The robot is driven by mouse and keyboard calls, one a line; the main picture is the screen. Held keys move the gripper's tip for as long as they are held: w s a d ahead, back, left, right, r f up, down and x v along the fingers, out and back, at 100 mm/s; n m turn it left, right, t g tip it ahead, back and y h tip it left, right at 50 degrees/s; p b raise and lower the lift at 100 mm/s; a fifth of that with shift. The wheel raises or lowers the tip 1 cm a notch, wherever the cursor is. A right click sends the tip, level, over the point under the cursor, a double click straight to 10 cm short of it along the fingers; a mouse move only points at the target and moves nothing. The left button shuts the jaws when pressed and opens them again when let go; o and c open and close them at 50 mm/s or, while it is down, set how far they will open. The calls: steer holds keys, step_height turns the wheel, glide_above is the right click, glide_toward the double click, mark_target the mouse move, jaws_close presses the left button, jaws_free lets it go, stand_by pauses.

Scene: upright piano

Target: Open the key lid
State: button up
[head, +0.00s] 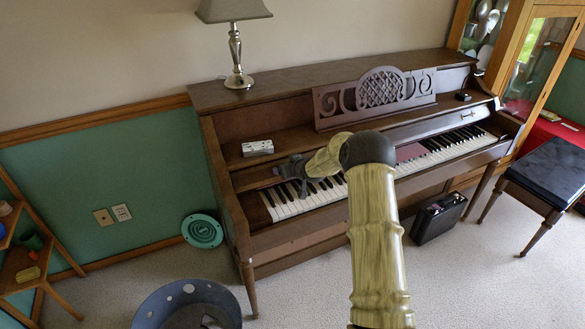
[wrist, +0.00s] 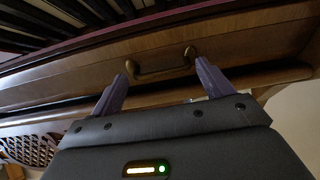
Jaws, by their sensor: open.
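The upright piano (head: 222,135) is dark brown, with white and black keys (head: 440,148) showing along its front. My gripper (head: 284,170) is over the left end of the keyboard, in front of the lid. In the wrist view my gripper (wrist: 165,78) is open, and a brass handle (wrist: 162,71) on the wooden lid (wrist: 235,45) lies between and just beyond the fingertips. I cannot tell whether they touch it. My arm hides the middle keys.
On the piano are a lamp (head: 238,60), a carved music rack (head: 375,95) and a white box (head: 257,148). A bench (head: 548,178) stands at right, a black case (head: 438,219) lies below the keyboard, and a blue-grey bin (head: 188,300) stands in front at left. Carpet lies between.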

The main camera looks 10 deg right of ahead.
steer(key=shift+s, duration=0.1)
steer(key=v, duration=1.7)
